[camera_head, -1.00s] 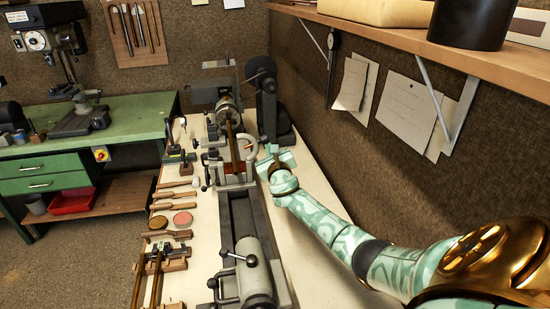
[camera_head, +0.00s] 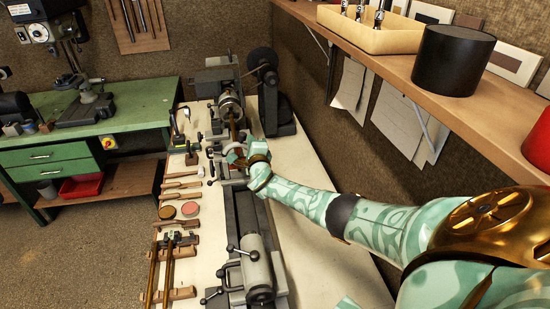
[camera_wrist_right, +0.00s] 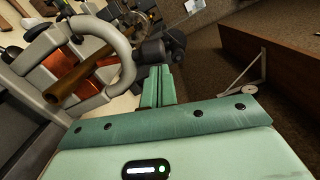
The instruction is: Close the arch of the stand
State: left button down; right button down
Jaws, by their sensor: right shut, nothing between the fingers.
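The pale grey curved arch (camera_wrist_right: 125,62) of the stand shows large at the left of the right wrist view. It curves beside and around a brass tube (camera_wrist_right: 85,80). In the head view my right gripper (camera_head: 240,156) is at the stand on the lathe and hides much of the arch. Whether the arch is fully down is unclear. My left gripper is out of view.
The lathe's tailstock (camera_head: 252,270) stands nearer me on the pale bench (camera_head: 310,215). A wooden shelf (camera_head: 400,65) with a black cylinder (camera_head: 452,60) overhangs on the right. The bench right of the lathe is mostly clear.

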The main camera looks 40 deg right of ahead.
jog(key=shift+w+a+f+n, duration=0.1)
jog(key=shift+w+a+n, duration=0.15)
jog(key=shift+a+n, duration=0.25)
jog(key=shift+w+a+f+n, duration=0.1)
jog(key=shift+w+a+n, duration=0.15)
jog(key=shift+a+n, duration=0.2)
dwell(0.3)
